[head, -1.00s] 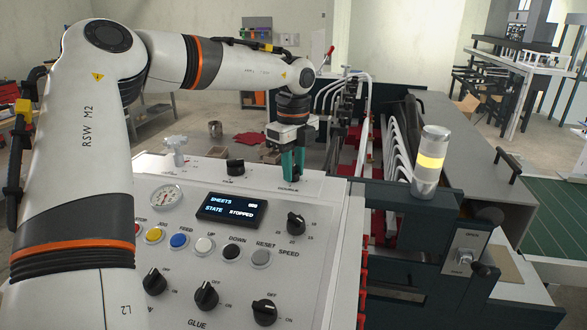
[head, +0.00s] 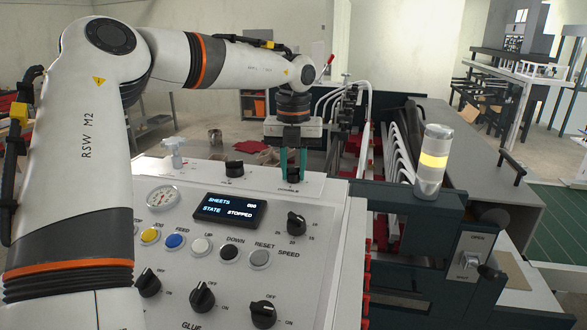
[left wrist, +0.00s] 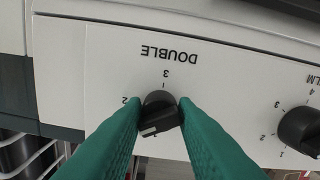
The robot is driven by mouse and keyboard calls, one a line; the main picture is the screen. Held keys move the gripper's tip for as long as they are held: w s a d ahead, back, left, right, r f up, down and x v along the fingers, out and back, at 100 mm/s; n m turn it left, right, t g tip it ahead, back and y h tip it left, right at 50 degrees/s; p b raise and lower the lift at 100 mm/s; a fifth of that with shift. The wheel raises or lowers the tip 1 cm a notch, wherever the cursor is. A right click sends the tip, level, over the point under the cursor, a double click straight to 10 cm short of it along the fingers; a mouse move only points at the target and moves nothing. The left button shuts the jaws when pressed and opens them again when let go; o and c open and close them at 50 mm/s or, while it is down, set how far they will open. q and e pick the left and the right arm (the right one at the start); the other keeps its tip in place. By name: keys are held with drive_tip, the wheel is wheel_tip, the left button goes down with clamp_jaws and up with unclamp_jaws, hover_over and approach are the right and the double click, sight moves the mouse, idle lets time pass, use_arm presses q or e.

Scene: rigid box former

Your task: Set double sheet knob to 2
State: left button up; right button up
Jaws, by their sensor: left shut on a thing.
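The double sheet knob (head: 293,177) is a small black dial at the back right of the sloped white control panel. In the left wrist view the black knob (left wrist: 160,112) sits below the upside-down word DOUBLE, with a 3 and a 2 visible around it. A pale mark on the knob's face points toward the lower left there; the number nearest it is partly hidden. My left gripper (head: 293,167) is shut on the knob, with one green finger on each side, also seen in the left wrist view (left wrist: 158,118). My right gripper is not in view.
Another black knob (head: 234,168) stands left of the double knob. The display (head: 230,210) reads STOPPED. A speed knob (head: 296,222), several push buttons and a gauge (head: 162,198) are nearer. A stack light (head: 433,162) rises at the right.

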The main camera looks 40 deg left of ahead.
use_arm(q)
drive_tip(key=m, duration=0.6)
drive_tip(key=shift+w+r, duration=0.1)
drive_tip(key=shift+r, duration=0.1)
idle(0.4)
drive_tip(key=o, duration=0.7)
drive_tip(key=shift+o, duration=1.4)
drive_tip(key=shift+f, duration=0.1)
